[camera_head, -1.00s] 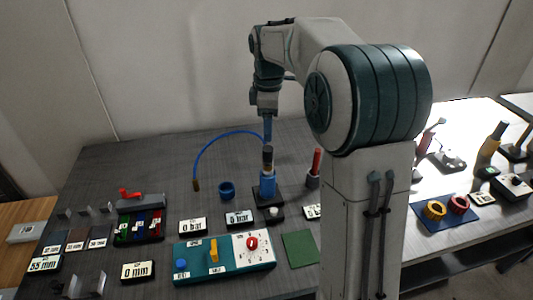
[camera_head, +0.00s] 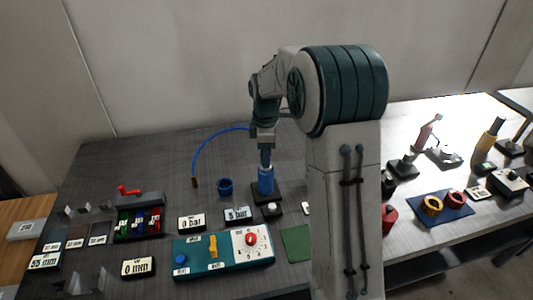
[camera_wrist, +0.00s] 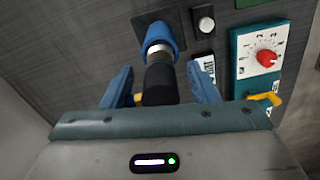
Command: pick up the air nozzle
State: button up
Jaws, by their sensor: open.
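What I take for the air nozzle is a dark cylinder with a metal collar (camera_wrist: 158,80), standing in a blue holder (camera_head: 266,182) on a black base. In the wrist view the blue holder (camera_wrist: 158,37) is at the top middle. My gripper (camera_wrist: 162,74) is open, its two blue fingers on either side of the dark cylinder, with gaps visible. In the head view my gripper (camera_head: 266,160) is directly above the holder and hides the cylinder's top. A blue hose (camera_head: 207,147) arcs from behind the gripper to a brown end at left.
A teal panel (camera_head: 190,262) with a red dial stands in front, with a small black button box (camera_head: 271,211) close to the holder. A blue cup (camera_head: 225,187) stands to the left. My own column hides part of the table at right.

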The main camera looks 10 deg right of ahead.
jog(key=shift+f, duration=0.9)
jog(key=shift+c, duration=0.3)
grip_shut()
jog(key=shift+r, duration=0.1)
jog(key=shift+r, duration=0.55)
notch_tip(320, 180, up, 3)
jog(key=shift+f, duration=0.15)
jog(key=s+d+r+b, duration=0.2)
jog(key=s+d+r, duration=0.5)
jog(key=s, duration=0.2)
jog(key=shift+d, duration=0.25)
